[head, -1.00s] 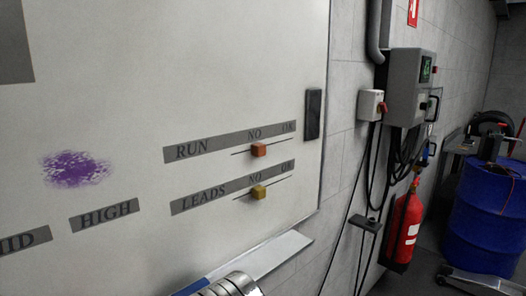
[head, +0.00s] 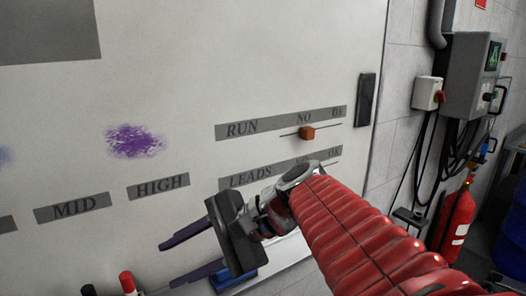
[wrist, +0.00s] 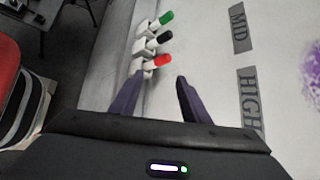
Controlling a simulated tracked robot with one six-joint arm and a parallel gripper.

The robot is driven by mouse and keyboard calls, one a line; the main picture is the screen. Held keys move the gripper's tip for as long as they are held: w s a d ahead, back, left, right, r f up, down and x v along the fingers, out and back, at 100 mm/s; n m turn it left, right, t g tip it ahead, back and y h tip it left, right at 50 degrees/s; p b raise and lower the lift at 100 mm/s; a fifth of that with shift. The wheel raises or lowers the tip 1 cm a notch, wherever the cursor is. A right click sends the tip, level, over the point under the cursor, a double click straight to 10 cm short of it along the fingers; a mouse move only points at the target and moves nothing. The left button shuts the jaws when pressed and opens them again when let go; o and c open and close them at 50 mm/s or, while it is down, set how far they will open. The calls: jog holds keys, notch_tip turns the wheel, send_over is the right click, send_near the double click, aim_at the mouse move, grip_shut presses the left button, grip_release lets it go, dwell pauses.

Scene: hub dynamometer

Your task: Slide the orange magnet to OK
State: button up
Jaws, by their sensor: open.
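The orange magnet (head: 307,133) sits on the thin line of the RUN row, under the word NO, on the whiteboard (head: 250,60). The word OK is to its right on the RUN strip (head: 281,123). My gripper (head: 184,257) is open and empty, below and to the left of the magnet, with its fingers pointing left. In the wrist view my two purple fingers (wrist: 155,90) are apart in front of the board. The magnet is not in the wrist view. The yellow magnet of the LEADS row is hidden behind my arm.
Markers, including a red one (head: 128,283), stand at the board's lower edge; a green marker (wrist: 166,17) shows in the wrist view. A black block (head: 366,99) is on the board's right edge. A fire extinguisher (head: 456,220) and wall box (head: 473,75) are further right.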

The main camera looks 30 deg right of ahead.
jog(key=w+d+r+m+t+y, duration=0.2)
jog(key=w+d+r+m, duration=0.1)
jog(key=r, duration=0.3)
jog(key=m+t+h, duration=1)
jog(key=m+h, duration=0.1)
jog(key=m, duration=0.7)
send_near(311, 134)
jog(key=s, duration=0.5)
jog(key=shift+w+r, duration=0.15)
jog(key=shift+r, duration=0.05)
jog(key=shift+w, duration=0.15)
jog(key=shift+w, duration=6.8)
jog(key=shift+c, duration=0.4)
